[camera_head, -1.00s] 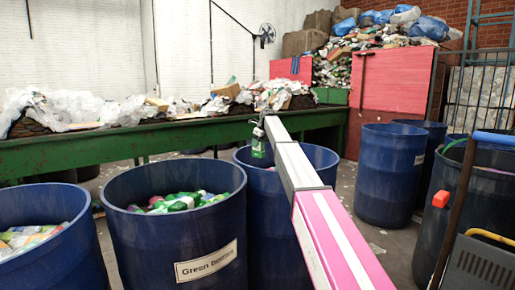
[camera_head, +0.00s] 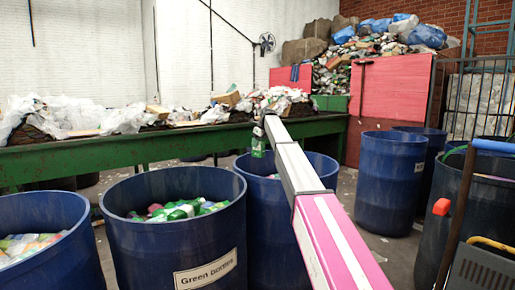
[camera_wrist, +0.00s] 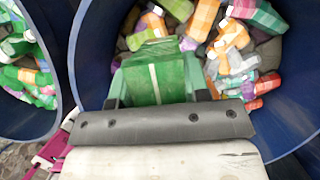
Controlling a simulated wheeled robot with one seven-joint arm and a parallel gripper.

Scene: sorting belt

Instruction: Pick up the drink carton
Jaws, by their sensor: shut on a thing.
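The drink carton (camera_wrist: 158,76) is a green box with a pale stripe. My gripper (camera_wrist: 152,88) is shut on it, one finger on each side. In the head view the carton (camera_head: 258,147) hangs upright from my gripper (camera_head: 259,131) at the far end of my arm, at the back rim of a blue barrel (camera_head: 262,225). In the wrist view the carton is above the opening of a blue barrel (camera_wrist: 92,50) that holds mixed coloured containers. My arm hides part of the barrel in the head view.
A blue barrel labelled "Green bottles" (camera_head: 128,240) stands to the left, with another barrel (camera_head: 50,262) beyond it. The green sorting belt (camera_head: 100,155), heaped with waste, runs behind. More blue barrels (camera_head: 388,185) stand to the right.

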